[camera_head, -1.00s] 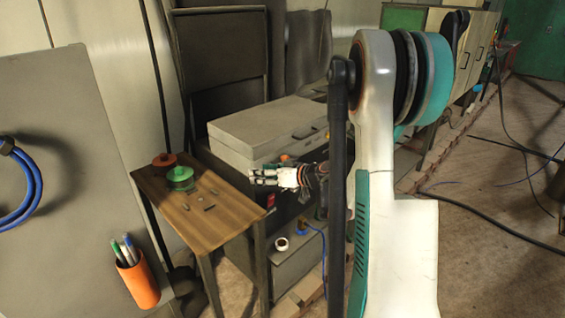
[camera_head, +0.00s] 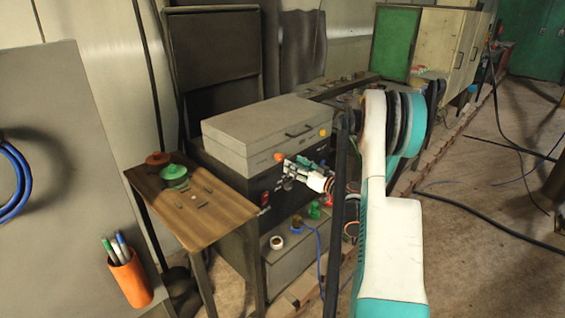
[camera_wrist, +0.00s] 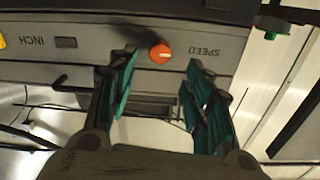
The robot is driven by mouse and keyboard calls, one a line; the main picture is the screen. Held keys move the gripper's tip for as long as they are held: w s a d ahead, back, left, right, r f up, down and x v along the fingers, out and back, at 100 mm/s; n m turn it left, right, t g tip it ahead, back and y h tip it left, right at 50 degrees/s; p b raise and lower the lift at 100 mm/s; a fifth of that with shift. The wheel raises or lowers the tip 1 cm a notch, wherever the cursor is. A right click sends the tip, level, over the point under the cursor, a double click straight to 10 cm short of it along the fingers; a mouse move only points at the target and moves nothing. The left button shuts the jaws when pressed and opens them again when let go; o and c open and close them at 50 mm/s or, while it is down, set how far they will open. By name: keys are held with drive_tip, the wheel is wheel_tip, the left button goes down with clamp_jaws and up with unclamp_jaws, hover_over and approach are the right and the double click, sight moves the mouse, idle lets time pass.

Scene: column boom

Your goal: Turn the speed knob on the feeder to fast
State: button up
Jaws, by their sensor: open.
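The speed knob is a round orange knob (camera_wrist: 160,53) on the feeder's grey front panel, beside the upside-down word SPEED in the wrist view. It also shows in the head view (camera_head: 279,157) at the left of the feeder's grey box (camera_head: 240,150). A small dark pointer mark is on the knob, but its setting cannot be read. My gripper (camera_wrist: 161,62) is open and empty, its two teal-lined fingers on either side of the knob in the wrist view. Whether they touch it is unclear. In the head view my gripper (camera_head: 287,173) is close to the panel, just below and right of the knob.
A grey button (camera_wrist: 66,42) labelled INCH sits on the same panel, with a dark handle (camera_wrist: 60,82) near it. A yellow knob (camera_head: 322,132) is at the panel's right end. A wooden table (camera_head: 215,225) with a green spool (camera_head: 174,175) stands left of the feeder.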

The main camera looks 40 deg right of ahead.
sight(282, 158)
drive_tip(key=w+b, duration=0.1)
drive_tip(key=w, duration=0.6)
drive_tip(key=shift+w+a+b, duration=0.2)
drive_tip(key=shift+b, duration=0.15)
drive_tip(key=c, duration=1.1)
